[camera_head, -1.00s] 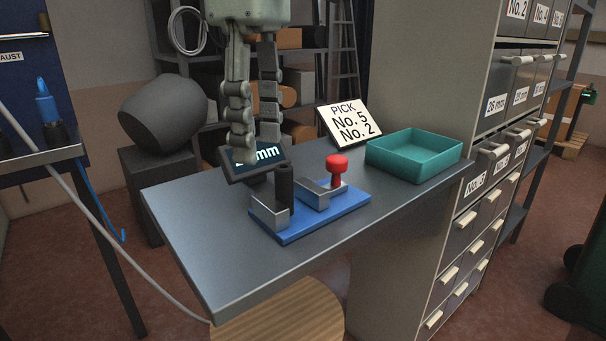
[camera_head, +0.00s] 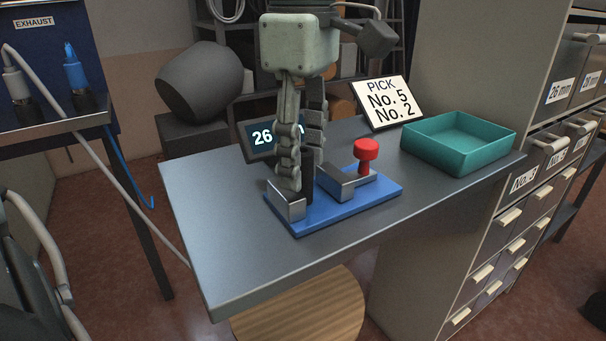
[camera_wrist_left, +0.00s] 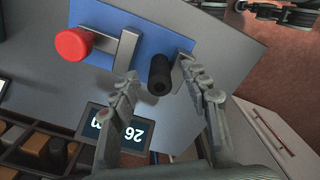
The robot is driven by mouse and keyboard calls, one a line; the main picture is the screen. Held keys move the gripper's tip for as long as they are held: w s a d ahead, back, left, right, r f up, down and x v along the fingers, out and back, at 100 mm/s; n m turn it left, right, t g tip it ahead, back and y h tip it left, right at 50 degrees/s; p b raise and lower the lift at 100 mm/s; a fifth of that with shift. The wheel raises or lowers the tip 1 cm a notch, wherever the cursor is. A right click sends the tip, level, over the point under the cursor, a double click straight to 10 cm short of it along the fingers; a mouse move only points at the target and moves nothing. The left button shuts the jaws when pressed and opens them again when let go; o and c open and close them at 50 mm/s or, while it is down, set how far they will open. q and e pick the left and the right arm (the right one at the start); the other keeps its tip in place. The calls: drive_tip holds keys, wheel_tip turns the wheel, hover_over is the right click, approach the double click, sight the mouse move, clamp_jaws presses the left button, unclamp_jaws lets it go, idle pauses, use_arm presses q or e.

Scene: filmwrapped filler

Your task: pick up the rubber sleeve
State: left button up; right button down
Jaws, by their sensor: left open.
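The rubber sleeve is a black upright cylinder, clear in the left wrist view (camera_wrist_left: 160,76), on a blue base plate (camera_head: 350,207) beside a small metal block (camera_head: 291,208). My left gripper (camera_head: 298,182) points down over it, its fingertips low at the sleeve. In the left wrist view the fingers are open, one on each side of the sleeve, with a visible gap; I see no contact. My right gripper is not in view.
On the blue plate stand a second metal block (camera_head: 335,184) and a red knob (camera_head: 366,150). Behind are a small display (camera_head: 261,137) and a pick sign (camera_head: 389,102). A teal tray (camera_head: 459,160) is at right. The grey table (camera_head: 225,240) is clear in front and left.

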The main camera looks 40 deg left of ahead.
use_arm(q)
drive_tip(key=shift+f, duration=0.1)
drive_tip(key=shift+c, duration=0.2)
clamp_jaws()
